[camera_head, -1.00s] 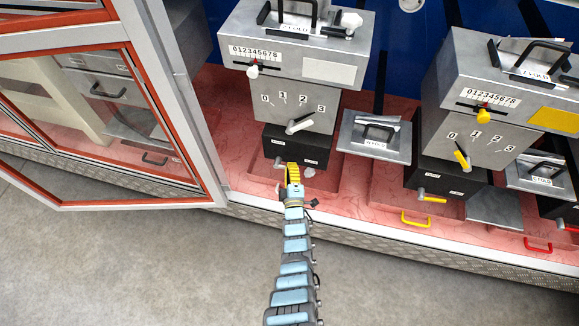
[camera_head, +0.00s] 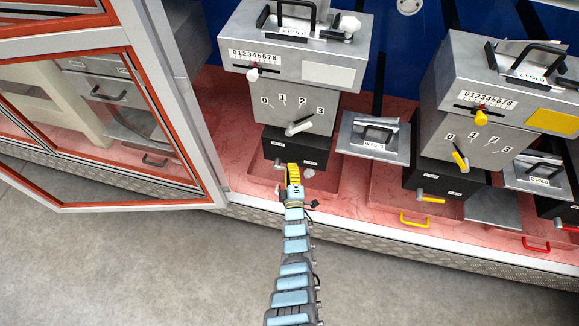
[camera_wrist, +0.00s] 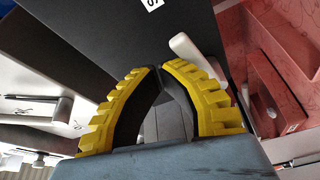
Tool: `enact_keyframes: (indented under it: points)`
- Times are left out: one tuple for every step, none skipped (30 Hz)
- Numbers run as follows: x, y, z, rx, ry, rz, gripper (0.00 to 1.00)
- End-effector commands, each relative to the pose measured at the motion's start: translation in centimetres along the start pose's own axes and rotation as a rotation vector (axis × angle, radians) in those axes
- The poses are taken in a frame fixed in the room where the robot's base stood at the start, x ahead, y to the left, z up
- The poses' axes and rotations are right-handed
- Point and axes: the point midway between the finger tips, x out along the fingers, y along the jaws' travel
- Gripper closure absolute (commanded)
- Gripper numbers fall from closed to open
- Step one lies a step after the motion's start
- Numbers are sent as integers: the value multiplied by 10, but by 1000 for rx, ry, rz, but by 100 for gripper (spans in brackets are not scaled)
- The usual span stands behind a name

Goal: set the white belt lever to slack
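The white belt lever is on the front of the black box (camera_head: 296,147) under the left machine. In the head view my gripper covers much of it; a pale end (camera_head: 309,173) shows just right of the fingers. In the wrist view the white lever (camera_wrist: 193,50) runs slantwise, its lower end partly behind the right finger. My gripper (camera_head: 292,166) is in front of the box, at the lever's height. In the wrist view its yellow fingers (camera_wrist: 159,68) are curved together with tips meeting, and nothing shows held between them. Whether the right finger touches the lever cannot be told.
Above is a 0-to-3 dial with its own white lever (camera_head: 299,127) and a slider with a white knob (camera_head: 252,74). A grey lidded box (camera_head: 373,152) stands to the right, then a machine with yellow levers (camera_head: 461,160). An open framed door (camera_head: 140,205) is on the left.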

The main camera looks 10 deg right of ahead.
Motion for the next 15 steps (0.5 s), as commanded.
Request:
enact_keyframes:
  points:
    - [1,10,-2,0,-1,2,100]
    - [2,13,-3,0,0,3,100]
    - [2,18,-5,0,0,4,100]
    - [3,22,-7,0,1,5,100]
    - [4,26,-8,1,1,6,100]
    - [5,31,-10,1,2,8,100]
    - [5,35,-12,1,2,9,100]
    - [4,36,-13,1,2,9,100]
    - [-6,29,-14,1,2,7,100]
    - [-12,27,-15,1,3,8,100]
    - [-18,26,-16,2,3,9,100]
    - [-25,24,-18,2,4,10,100]
    - [-30,22,-19,1,4,10,100]
    - [-35,20,-20,2,4,9,100]
    - [-43,17,-22,2,3,9,100]
